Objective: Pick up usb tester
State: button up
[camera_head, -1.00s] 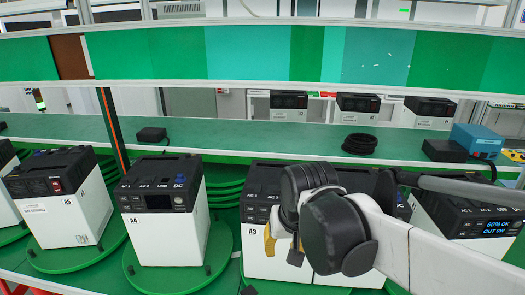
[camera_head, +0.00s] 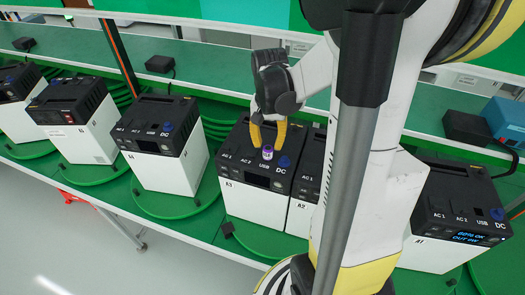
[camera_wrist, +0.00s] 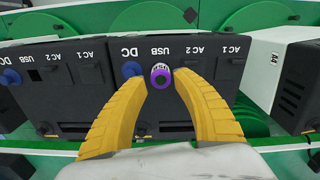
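The usb tester is a small purple and white cylinder (camera_head: 267,153) standing upright at the USB label on the black top of unit A3 (camera_head: 232,169). In the wrist view the tester (camera_wrist: 160,75) sits between the fingertips of my gripper (camera_wrist: 160,82), with a purple ring facing the camera. My gripper (camera_head: 268,138) points down over A3, its yellow fingers apart on both sides of the tester. A narrow gap shows on the left; the right finger is very close, and contact there is hard to judge.
A blue DC knob (camera_wrist: 131,69) stands beside the tester. Unit A2 (camera_head: 308,180) is close on the right of A3, partly hidden by my arm. Unit A4 (camera_head: 157,140) stands to the left with a gap. A green shelf (camera_head: 200,83) runs behind.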

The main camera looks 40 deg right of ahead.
aim_at(268, 148)
jog(key=f, duration=0.5)
jog(key=shift+w+d+f, duration=0.2)
jog(key=shift+w+d, duration=0.05)
jog(key=shift+d, duration=0.05)
jog(key=shift+s, duration=0.1)
grip_shut()
